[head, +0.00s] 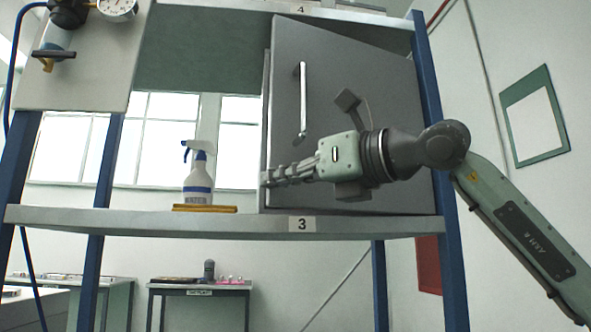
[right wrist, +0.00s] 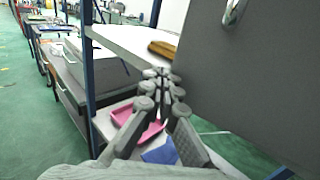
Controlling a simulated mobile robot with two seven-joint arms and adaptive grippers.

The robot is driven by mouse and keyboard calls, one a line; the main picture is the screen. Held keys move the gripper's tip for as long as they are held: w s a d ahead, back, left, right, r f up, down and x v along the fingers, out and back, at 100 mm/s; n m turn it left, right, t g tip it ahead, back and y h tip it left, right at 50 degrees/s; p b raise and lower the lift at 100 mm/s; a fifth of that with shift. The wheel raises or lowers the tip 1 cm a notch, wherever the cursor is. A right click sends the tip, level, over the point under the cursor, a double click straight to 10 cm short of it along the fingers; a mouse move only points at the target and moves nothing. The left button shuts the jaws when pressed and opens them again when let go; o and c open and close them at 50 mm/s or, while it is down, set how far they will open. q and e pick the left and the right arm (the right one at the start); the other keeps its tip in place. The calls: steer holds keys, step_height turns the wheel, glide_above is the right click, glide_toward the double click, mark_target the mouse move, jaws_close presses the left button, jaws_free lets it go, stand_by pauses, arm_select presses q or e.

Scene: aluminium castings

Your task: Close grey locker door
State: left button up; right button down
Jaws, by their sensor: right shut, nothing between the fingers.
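The grey locker door (head: 345,95), with a vertical silver handle (head: 302,100) near its left side, is on the locker on the shelf marked 3. Its left edge looks nearer to me than its right edge, so it appears to stand partly open; the gap itself is hard to see. My right gripper (head: 268,178) is shut and empty, in front of the door's lower left, with its fingertips near the left edge. I cannot tell whether they touch it. The right wrist view shows the fingers (right wrist: 164,76) just left of the grey door (right wrist: 250,85). My left gripper is not in view.
A spray bottle (head: 198,172) stands behind a yellow-brown item (head: 204,208) on the shelf (head: 120,218), left of the locker. Blue posts (head: 440,130) frame the shelf. A pressure gauge (head: 117,7) is at upper left. The right wrist view shows a pink tray (right wrist: 140,122) below.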

steer(key=shift+m+t+h, duration=0.7)
steer(key=shift+m+t, duration=0.1)
steer(key=shift+t, duration=0.1)
steer(key=w+a, duration=0.1)
steer(key=w, duration=0.1)
steer(key=w+a, duration=0.1)
steer(key=w, duration=0.2)
steer(key=w+a, duration=0.1)
steer(key=w, duration=0.1)
steer(key=shift+w+p, duration=0.3)
steer(key=shift+w, duration=0.1)
steer(key=shift+w+a, duration=0.15)
steer(key=shift+w, duration=0.45)
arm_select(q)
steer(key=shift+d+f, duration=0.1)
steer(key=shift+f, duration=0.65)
arm_select(e)
steer(key=shift+r, duration=0.1)
steer(key=shift+w, duration=0.1)
steer(key=shift+w, duration=0.1)
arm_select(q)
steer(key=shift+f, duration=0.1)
